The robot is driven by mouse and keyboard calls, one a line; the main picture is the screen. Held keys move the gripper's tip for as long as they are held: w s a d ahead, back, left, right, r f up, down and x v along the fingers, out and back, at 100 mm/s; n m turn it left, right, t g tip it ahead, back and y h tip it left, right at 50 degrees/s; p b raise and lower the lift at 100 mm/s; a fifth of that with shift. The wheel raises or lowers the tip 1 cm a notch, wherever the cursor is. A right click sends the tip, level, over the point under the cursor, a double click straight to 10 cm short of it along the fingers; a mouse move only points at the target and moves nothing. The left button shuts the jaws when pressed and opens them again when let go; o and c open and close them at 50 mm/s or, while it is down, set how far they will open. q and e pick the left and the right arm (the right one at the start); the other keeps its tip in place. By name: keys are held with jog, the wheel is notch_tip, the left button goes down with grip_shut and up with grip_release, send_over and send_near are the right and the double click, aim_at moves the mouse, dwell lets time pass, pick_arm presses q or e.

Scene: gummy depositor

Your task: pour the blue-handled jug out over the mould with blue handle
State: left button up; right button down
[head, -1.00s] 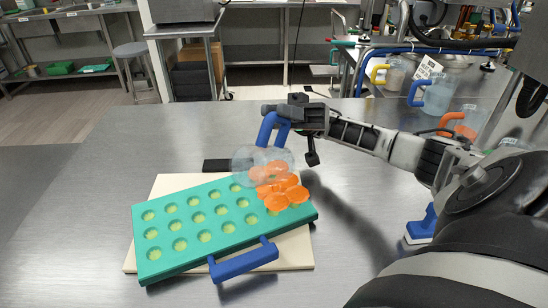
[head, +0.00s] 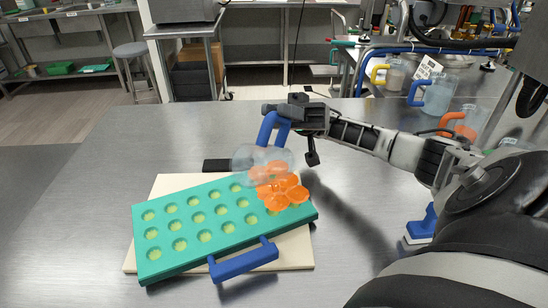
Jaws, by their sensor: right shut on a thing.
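My right gripper (head: 288,114) is shut on the blue handle of a clear jug (head: 247,160). The jug is tipped over above the right end of the mould. Orange pieces (head: 284,190) lie in and below its mouth, over the mould's right end, and hide the cavities there. The teal mould with blue handle (head: 222,245) lies tilted in the picture on a pale board. Its blue handle (head: 243,263) faces the front. Its visible cavities hold something yellow-green. My left gripper is not in view.
The pale board (head: 296,250) rests on a steel table (head: 80,170) with bare room at left. A black strip (head: 216,165) sticks out behind the board. Other jugs with yellow (head: 393,74), blue (head: 434,92) and orange handles (head: 468,125) stand at the back right.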

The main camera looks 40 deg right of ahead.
dwell(0.4)
jog(key=shift+r, duration=0.1)
notch_tip(320, 180, up, 5)
jog(key=p, duration=0.4)
jog(key=shift+s+a+p, duration=0.2)
jog(key=shift+s+p, duration=0.05)
jog(key=shift+p, duration=0.05)
jog(key=s+a, duration=0.4)
jog(key=s, duration=0.1)
jog(key=shift+s+a+p, duration=0.3)
jog(key=shift+a+p, duration=0.05)
jog(key=shift+p, duration=0.1)
